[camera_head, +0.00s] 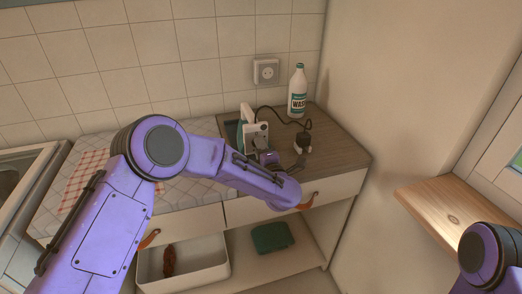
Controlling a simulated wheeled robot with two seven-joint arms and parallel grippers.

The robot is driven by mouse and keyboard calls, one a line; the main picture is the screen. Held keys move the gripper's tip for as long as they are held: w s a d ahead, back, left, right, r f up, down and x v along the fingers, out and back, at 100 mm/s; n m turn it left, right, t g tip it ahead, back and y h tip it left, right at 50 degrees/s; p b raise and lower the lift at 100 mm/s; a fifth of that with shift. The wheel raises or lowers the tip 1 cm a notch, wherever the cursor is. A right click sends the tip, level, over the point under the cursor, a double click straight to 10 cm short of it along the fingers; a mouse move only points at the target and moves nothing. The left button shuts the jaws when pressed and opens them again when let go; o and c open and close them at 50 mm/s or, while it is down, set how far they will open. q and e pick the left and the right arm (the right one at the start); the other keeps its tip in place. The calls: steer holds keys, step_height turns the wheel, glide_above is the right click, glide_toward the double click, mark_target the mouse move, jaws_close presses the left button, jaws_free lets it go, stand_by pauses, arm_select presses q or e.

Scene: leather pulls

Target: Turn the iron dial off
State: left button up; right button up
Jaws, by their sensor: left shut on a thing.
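The iron (249,130) is a small white and grey appliance standing upright on the right part of the counter. A dark cord curves from it to the right. My left arm reaches across the counter, and my left gripper (263,149) is at the iron's near lower side. It is shut on a part there that looks like the iron dial, mostly covered by the gripper. The dial's setting is too small to read. My right gripper is out of view; only part of my right arm shows at the lower right.
A white bottle (297,91) stands at the back of the counter (340,155). A wall socket (265,71) is behind. A wooden shelf (440,205) juts at right.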

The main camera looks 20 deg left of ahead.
arm_select(q)
steer(key=o, duration=1)
steer(key=shift+o, duration=0.2)
steer(key=b+v, duration=0.2)
steer(key=v, duration=0.8)
steer(key=shift+s+d, duration=0.2)
